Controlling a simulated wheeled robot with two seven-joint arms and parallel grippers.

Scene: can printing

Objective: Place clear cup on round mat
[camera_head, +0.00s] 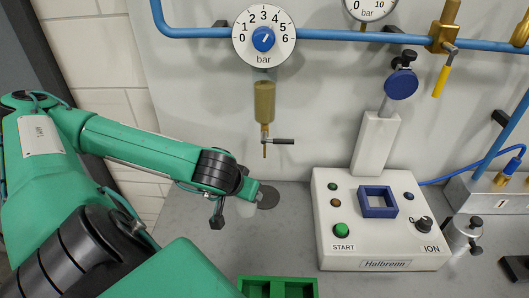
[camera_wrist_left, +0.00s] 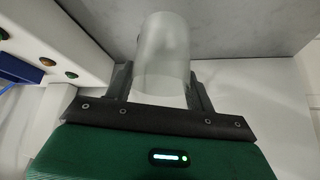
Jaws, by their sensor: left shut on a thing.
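The clear cup (camera_wrist_left: 163,55) is between the two dark fingers of my left gripper (camera_wrist_left: 162,88) in the left wrist view, and the gripper is shut on it. In the head view my left gripper (camera_head: 250,192) is just left of the round mat (camera_head: 269,197), a dark grey disc on the grey table below the valve. The cup shows there only as a faint pale shape under the gripper, mostly hidden. I cannot tell whether it touches the table or the mat. My right gripper is not in view.
A white control box (camera_head: 375,245) with buttons and a blue square frame stands right of the mat. A valve with a thin spout (camera_head: 264,140) hangs above the mat. A green tray (camera_head: 278,280) is at the front edge. Grey table between the mat and tray is clear.

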